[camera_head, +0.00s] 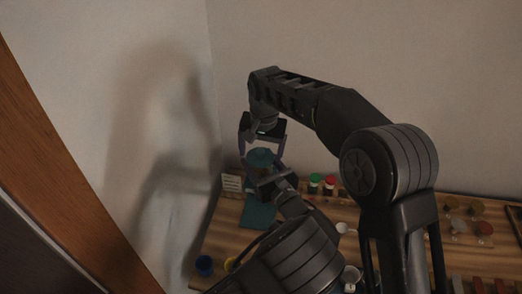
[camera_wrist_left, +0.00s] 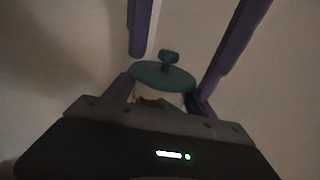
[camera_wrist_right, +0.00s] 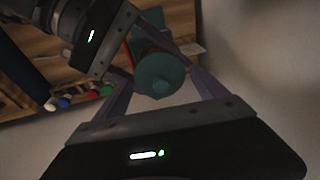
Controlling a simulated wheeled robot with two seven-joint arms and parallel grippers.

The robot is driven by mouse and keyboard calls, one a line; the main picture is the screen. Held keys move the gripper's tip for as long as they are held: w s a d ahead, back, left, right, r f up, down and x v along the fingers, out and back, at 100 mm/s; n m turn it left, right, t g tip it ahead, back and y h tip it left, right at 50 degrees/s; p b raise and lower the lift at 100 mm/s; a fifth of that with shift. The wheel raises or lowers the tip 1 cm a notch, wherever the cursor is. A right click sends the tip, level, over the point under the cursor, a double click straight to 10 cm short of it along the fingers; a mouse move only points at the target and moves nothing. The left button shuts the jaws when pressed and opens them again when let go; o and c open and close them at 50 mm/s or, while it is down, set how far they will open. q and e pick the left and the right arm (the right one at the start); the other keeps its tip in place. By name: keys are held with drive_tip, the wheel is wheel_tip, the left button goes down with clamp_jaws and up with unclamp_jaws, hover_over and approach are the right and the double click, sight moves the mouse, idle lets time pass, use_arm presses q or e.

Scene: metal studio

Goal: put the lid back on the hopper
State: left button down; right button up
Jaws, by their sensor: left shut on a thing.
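The teal round lid (camera_head: 260,156) has a small knob, which shows in the left wrist view (camera_wrist_left: 168,57). The lid is above the hopper (camera_head: 265,173), a small clear body with brown contents, partly hidden by fingers; it also shows in the left wrist view (camera_wrist_left: 150,101). I cannot tell whether the lid sits fully on the rim. My left gripper (camera_head: 266,177) is shut on the hopper and holds it above the table. My right gripper (camera_head: 262,148) comes from above, its fingers spread on either side of the lid and knob, apart from the knob. In the right wrist view the lid (camera_wrist_right: 161,72) faces the camera.
Below on the wooden table lie a teal mat (camera_head: 257,213) and a white card (camera_head: 232,183). Green (camera_head: 314,180) and red (camera_head: 330,181) capped jars stand behind. Walls are close behind and left.

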drive_tip(key=shift+o, duration=0.9)
drive_tip(key=shift+d, duration=0.1)
wheel_tip(320, 180, up, 12)
drive_tip(key=s, duration=0.2)
drive_tip(key=shift+d, duration=0.2)
use_arm(q)
drive_tip(key=shift+c, duration=1.2)
unclamp_jaws()
use_arm(e)
drive_tip(key=shift+f, duration=0.1)
